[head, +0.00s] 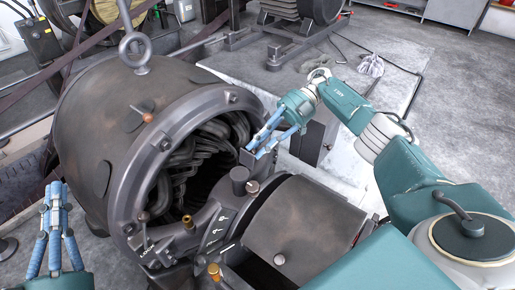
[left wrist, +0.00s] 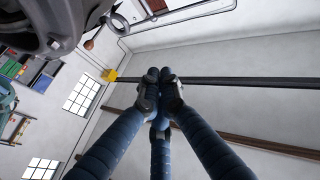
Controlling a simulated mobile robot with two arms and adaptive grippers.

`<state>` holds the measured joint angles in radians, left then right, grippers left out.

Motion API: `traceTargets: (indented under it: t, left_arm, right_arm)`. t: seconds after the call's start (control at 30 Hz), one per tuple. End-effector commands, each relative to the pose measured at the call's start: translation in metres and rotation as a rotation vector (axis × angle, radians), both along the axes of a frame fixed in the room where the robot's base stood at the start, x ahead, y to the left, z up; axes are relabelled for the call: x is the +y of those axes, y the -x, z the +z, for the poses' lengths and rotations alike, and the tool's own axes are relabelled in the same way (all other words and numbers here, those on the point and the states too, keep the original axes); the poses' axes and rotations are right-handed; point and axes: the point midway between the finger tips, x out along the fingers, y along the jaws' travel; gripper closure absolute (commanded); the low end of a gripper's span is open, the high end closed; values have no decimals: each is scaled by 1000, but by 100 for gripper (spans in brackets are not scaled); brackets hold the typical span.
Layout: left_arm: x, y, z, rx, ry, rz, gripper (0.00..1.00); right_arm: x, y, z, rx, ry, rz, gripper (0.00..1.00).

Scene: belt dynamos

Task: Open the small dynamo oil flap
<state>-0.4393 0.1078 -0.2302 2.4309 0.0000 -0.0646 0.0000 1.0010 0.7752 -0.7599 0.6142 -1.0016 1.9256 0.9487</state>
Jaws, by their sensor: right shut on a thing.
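The dynamo (head: 108,105) is a large dark grey drum with an open round end showing thick coiled windings. A short dark cylinder (head: 239,181) stands on the smaller machine part at its front right. Just above it, a small dark grey piece (head: 247,158), apparently the small oil flap, sits at the tips of my right gripper (head: 256,148). The blue fingers are shut on it; its hinge and exact angle are not clear. My left gripper (head: 57,186) is empty at the lower left, its fingertips together. The left wrist view also shows those fingertips (left wrist: 160,76) meeting.
A lifting ring (head: 134,50) stands on top of the dynamo. A smaller drum (head: 305,222) and a brass-coloured cap (head: 214,271) are in front. Another machine on a base (head: 300,45) stands behind. Grey floor is open at the right.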

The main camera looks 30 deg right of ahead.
Motion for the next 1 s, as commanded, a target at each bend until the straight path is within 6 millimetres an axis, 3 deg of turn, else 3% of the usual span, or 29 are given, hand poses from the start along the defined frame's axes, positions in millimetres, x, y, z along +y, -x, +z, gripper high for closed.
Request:
traceTargets:
  t: [0.2, 0.57, 0.6, 0.67, 1.0]
  left_arm:
    - [0, 5, 12, -58, 16, -3, 100]
    - [0, 5, 13, -62, 17, -3, 100]
    - [0, 5, 13, -62, 17, -3, 100]
    - [-1, 5, 13, -61, 17, -3, 100]
    - [0, 5, 14, -61, 17, -2, 100]
  right_arm:
    - [-1, 4, -5, 15, -2, 8, 100]
    - [-1, 4, -5, 16, -1, 9, 100]
    - [-1, 4, -5, 16, -1, 9, 74]
    - [-1, 4, -5, 16, -2, 8, 65]
    - [-1, 1, 2, 6, -6, 4, 65]
